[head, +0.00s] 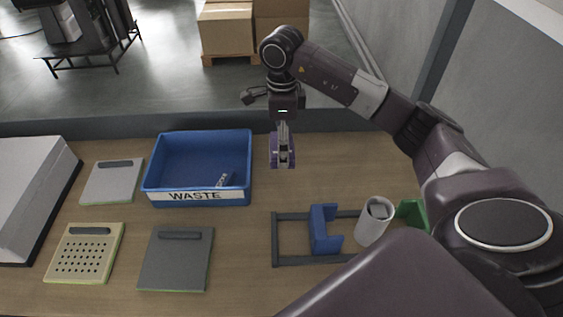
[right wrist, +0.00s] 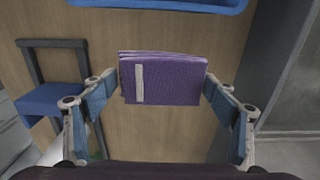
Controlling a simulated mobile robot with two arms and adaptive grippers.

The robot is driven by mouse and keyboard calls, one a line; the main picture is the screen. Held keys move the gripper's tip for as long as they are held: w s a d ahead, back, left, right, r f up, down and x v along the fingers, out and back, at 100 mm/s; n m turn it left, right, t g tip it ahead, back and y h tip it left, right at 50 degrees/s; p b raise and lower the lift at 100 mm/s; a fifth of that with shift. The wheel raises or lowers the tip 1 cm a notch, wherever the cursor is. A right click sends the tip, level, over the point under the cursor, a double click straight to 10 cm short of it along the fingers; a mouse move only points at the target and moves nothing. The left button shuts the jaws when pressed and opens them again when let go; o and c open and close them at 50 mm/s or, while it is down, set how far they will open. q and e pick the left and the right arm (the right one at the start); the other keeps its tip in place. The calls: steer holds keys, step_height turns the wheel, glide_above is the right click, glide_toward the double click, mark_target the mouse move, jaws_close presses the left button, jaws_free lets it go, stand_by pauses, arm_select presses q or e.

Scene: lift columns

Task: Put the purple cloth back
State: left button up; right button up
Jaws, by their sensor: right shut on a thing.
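The purple cloth (head: 274,152) is a folded block with a pale label strip. It hangs in my right gripper (head: 284,150), above the wooden table to the right of the blue waste bin. In the right wrist view, the cloth (right wrist: 175,82) sits between the two fingers of the right gripper (right wrist: 160,88), which are shut on its ends. Bare table shows below it. My left gripper is not in view.
The blue bin (head: 197,195) marked WASTE holds a small item. A dark rack (head: 275,240) with a blue holder (head: 322,230) stands in front, with a white cylinder (head: 374,222) and green piece (head: 412,214) beside it. Flat panels (head: 175,265) lie left.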

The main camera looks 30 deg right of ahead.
mark_target(282, 172)
step_height(282, 172, down, 3)
steer(key=shift+s+r, duration=0.1)
steer(key=shift+f, duration=0.3)
step_height(282, 172, down, 4)
steer(key=shift+r+p, duration=0.1)
steer(key=shift+p, duration=0.55)
steer(key=shift+f, duration=0.4)
steer(key=o, duration=1.1)
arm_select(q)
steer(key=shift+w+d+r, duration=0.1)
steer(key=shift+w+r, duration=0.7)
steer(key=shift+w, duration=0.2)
